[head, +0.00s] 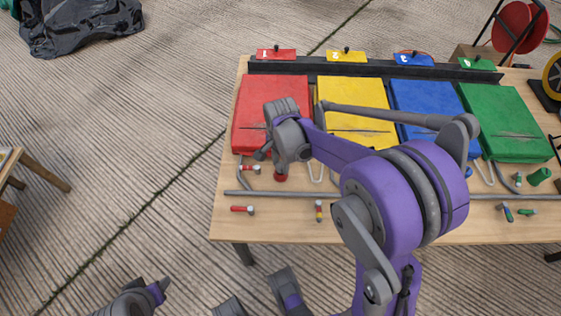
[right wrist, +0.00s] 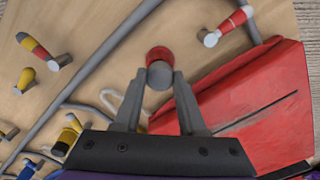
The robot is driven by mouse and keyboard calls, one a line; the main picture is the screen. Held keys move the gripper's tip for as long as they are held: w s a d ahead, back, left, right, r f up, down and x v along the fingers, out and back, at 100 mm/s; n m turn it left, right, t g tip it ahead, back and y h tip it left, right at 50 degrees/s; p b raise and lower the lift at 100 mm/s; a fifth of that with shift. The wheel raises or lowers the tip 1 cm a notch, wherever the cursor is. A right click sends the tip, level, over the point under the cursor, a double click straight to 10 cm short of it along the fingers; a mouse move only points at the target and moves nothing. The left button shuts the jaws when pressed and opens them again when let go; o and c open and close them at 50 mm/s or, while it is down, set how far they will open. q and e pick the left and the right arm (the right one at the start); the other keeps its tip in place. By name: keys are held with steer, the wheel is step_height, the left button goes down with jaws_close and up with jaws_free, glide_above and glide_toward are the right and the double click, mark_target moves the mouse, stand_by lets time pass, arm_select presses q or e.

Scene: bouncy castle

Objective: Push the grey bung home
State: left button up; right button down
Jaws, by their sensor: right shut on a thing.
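My right gripper (right wrist: 159,76) is shut on a small grey round piece, which I take to be the grey bung (right wrist: 160,78). A red piece (right wrist: 158,55) sits in line with it just past the fingertips. I cannot tell how deep the bung sits in it, or whether it does. In the head view the right gripper (head: 272,154) points down at the front of the red panel, with the red piece (head: 280,177) just below on the table. The bung is not clear there.
Red, yellow (head: 362,100), blue (head: 428,108) and green (head: 505,122) panels lie along the wooden table (head: 280,228). A grey rod (head: 285,195) crosses in front of them. Small red-and-grey (head: 242,209) and yellow (head: 319,211) pieces lie near the front edge.

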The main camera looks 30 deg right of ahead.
steer(key=shift+f, duration=0.25)
stand_by(0.5)
steer(key=shift+f+b, duration=0.45)
steer(key=shift+f, duration=0.05)
steer(key=shift+s+a+f+b, duration=0.15)
steer(key=shift+s+f+b, duration=0.05)
steer(key=shift+f+b, duration=0.2)
steer(key=shift+c, duration=2)
jaws_free()
steer(key=shift+a+f, duration=0.1)
step_height(320, 180, up, 12)
steer(key=p, duration=0.3)
steer(key=shift+w+d, duration=0.15)
steer(key=shift+d, duration=0.05)
